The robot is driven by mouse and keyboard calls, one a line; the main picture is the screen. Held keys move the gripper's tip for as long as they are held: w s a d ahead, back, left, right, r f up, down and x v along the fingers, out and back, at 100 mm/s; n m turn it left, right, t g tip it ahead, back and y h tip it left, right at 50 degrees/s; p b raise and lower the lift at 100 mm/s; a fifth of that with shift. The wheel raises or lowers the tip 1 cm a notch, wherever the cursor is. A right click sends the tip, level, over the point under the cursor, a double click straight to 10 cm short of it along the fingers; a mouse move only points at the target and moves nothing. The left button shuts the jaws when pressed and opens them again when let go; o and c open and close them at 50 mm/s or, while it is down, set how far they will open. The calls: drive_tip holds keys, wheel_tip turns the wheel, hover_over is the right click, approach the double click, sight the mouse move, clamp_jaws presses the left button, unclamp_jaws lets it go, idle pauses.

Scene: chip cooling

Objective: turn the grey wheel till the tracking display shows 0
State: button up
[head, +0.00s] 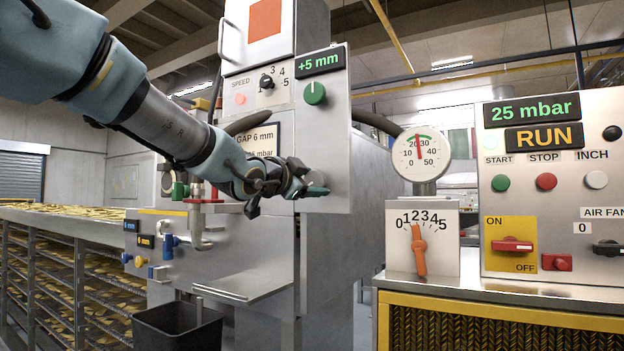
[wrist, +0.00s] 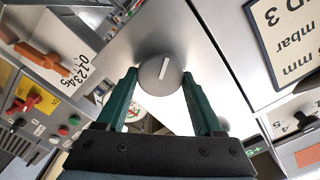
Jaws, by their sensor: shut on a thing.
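The grey wheel (wrist: 153,82) is a round grey knob with a white pointer mark, on a grey metal panel in the wrist view. My gripper (wrist: 160,72) has its two green fingers on either side of the wheel and is shut on it. In the head view my gripper (head: 316,183) is at the lower part of the machine's front panel and hides the wheel. A display (head: 320,62) at the top of that panel reads +5 mm in green; I see no tracking label on it.
A green knob (head: 315,93) sits under the display, above my gripper. To the right stand a round gauge (head: 421,155), a dial box with an orange pointer (head: 418,250) and a control panel (head: 560,190) reading 25 mbar and RUN. A black bin (head: 178,328) stands lower left.

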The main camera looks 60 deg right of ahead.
drive_tip(key=n+p, duration=0.1)
drive_tip(key=n, duration=0.4)
drive_tip(key=shift+w+n, duration=0.15)
drive_tip(key=shift+n, duration=0.15)
drive_tip(key=n+p, duration=0.1)
drive_tip(key=n, duration=0.4)
drive_tip(key=shift+f+n, duration=0.1)
drive_tip(key=shift+n, duration=0.3)
drive_tip(key=o, duration=1.4)
drive_tip(key=a, duration=1)
drive_tip(key=shift+a+b, duration=0.3)
drive_tip(key=shift+a, duration=0.1)
